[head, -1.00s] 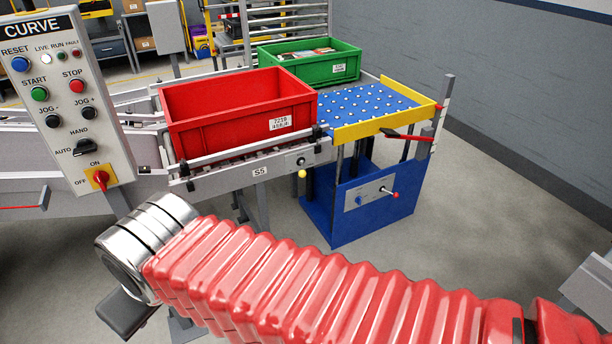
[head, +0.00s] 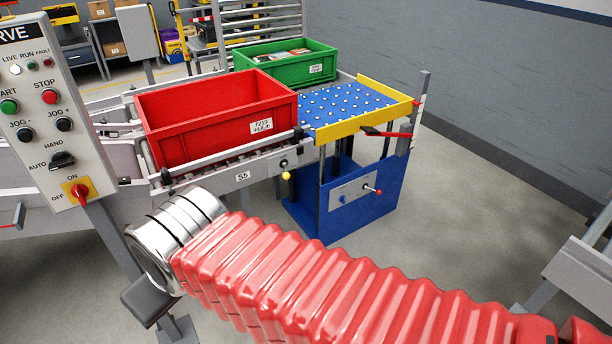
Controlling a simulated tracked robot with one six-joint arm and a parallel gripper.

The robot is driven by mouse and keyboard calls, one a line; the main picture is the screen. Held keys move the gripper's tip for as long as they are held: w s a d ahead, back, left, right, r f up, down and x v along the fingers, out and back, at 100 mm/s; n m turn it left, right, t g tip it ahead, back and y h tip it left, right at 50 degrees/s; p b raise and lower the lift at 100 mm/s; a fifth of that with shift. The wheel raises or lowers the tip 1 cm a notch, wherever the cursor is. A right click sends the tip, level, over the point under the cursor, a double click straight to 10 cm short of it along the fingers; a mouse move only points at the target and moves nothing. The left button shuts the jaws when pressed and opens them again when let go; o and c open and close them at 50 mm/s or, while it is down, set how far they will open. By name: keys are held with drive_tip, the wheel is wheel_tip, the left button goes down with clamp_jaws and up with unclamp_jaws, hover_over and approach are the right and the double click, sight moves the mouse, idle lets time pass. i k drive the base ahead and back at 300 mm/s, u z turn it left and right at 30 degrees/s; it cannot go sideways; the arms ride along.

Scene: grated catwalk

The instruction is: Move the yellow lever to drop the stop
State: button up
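The yellow lever knob (head: 286,176) hangs below a small round fitting on the conveyor side rail, right of the S5 label. A red crate (head: 217,122) sits on the conveyor above it. I cannot make out a stop. My gripper (head: 150,297) shows only as a dark piece below the silver wrist of my red-sleeved arm, at lower left. The wrist hides the rest, so I cannot tell its opening. It appears well left of and below the knob in the picture, apart from it.
A control panel (head: 50,110) on a post stands at left. A blue lift table (head: 345,205) with a yellow-edged ball top stands right of the knob, with a red-tipped handle. A green crate (head: 285,62) is behind.

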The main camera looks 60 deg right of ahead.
sight(286, 175)
drive_tip(key=z, duration=0.8)
drive_tip(key=i, duration=1)
drive_tip(key=z, duration=0.05)
